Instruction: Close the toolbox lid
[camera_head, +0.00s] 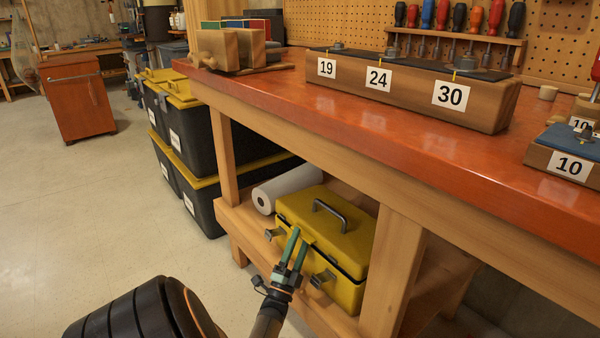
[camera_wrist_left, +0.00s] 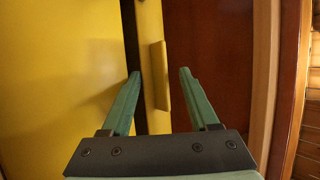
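The yellow toolbox (camera_head: 345,287) stands on the shelf under the workbench. Its lid (camera_head: 315,232), with a grey handle (camera_head: 330,213), lies over the body, with a dark line between them. Two latches stick out at the front, one at the left (camera_head: 274,234) and one at the right (camera_head: 322,279). My left gripper (camera_head: 299,236) is at the front of the box, between the latches. In the left wrist view, the gripper (camera_wrist_left: 159,73) is open, with a yellow tab (camera_wrist_left: 161,76) and a dark gap between or beyond its fingers; contact cannot be told. My right gripper is out of view.
A white paper roll (camera_head: 288,187) lies behind the toolbox on the shelf. A wooden bench leg (camera_head: 392,270) stands close at its right. The orange bench top (camera_head: 370,135) overhangs it. Black bins with yellow lids (camera_head: 213,130) stand at left; open floor lies in front.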

